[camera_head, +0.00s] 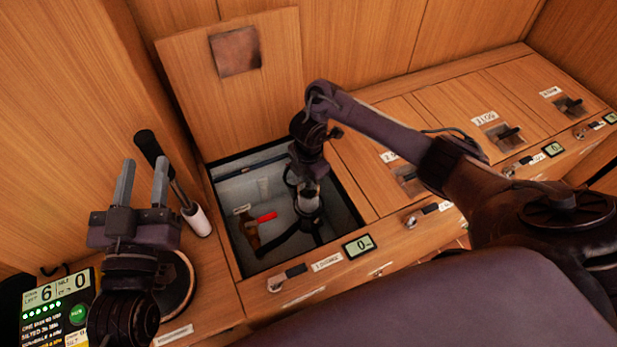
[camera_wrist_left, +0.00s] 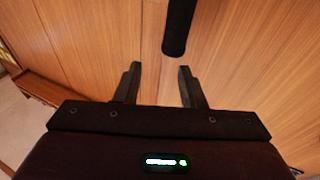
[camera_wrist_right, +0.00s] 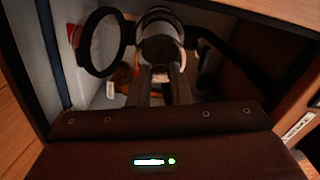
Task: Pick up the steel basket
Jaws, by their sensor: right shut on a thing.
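A pale, metallic cylindrical piece with dark bands, which looks like the steel basket (camera_wrist_right: 160,42), is ahead of my right fingertips in the right wrist view. In the head view it shows as a small pale shape (camera_head: 310,200) inside the open locker. My right gripper (camera_wrist_right: 160,82) reaches down into the locker and is shut on it; the exact grip is dark and partly hidden. A black ring (camera_wrist_right: 122,45) stands beside the cylinder. My left gripper (camera_head: 142,182) is open and empty over the left counter, and its open fingers (camera_wrist_left: 160,75) show in the left wrist view.
The locker's wooden lid (camera_head: 272,75) stands open behind. A red-handled valve (camera_head: 266,217) and dark hoses (camera_head: 290,242) lie inside it. A black-handled tool in a white holder (camera_head: 197,218) stands near my left gripper. A lit panel (camera_head: 58,312) is at the lower left. Closed lids line the right.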

